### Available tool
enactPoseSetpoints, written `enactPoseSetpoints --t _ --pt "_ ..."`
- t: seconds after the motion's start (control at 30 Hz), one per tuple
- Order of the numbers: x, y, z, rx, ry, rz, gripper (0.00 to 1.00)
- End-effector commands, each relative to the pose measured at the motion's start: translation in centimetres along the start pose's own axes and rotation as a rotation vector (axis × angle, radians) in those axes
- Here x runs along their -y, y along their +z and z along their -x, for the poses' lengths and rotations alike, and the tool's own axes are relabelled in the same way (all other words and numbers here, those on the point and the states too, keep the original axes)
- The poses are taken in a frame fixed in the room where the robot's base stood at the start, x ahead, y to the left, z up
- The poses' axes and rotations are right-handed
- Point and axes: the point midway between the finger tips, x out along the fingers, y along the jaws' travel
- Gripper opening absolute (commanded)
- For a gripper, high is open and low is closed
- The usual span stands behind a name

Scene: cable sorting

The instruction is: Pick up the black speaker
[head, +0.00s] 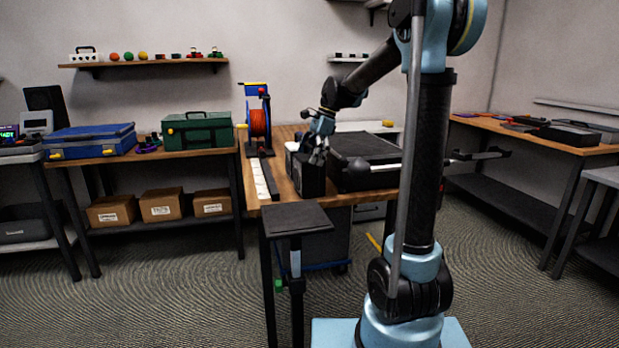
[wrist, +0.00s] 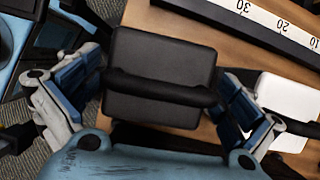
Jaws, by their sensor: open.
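The black speaker (head: 309,180) is a dark upright box at the near left part of the wooden table. In the wrist view the speaker (wrist: 160,55) lies between the fingers, seen from above, with a darker band across it. My gripper (head: 318,152) is just above the speaker in the head view. In the wrist view my gripper (wrist: 165,85) is open, with one finger on each side of the speaker. I cannot tell whether the fingers touch it. The speaker's lower part is hidden in the wrist view.
A white object (wrist: 290,97) stands close beside the right finger in the wrist view. A large black case (head: 365,150) sits right of the speaker.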

Motion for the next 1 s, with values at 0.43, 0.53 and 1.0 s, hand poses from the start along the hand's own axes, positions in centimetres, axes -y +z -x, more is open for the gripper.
enactPoseSetpoints --t 0.43,0.53,1.0 --pt "0.0 0.0 -0.2 0.000 0.000 0.000 0.59" --pt "0.0 0.0 -0.2 0.000 0.000 0.000 0.36" --pt "0.1 0.4 0.8 0.000 -0.001 0.000 0.20"
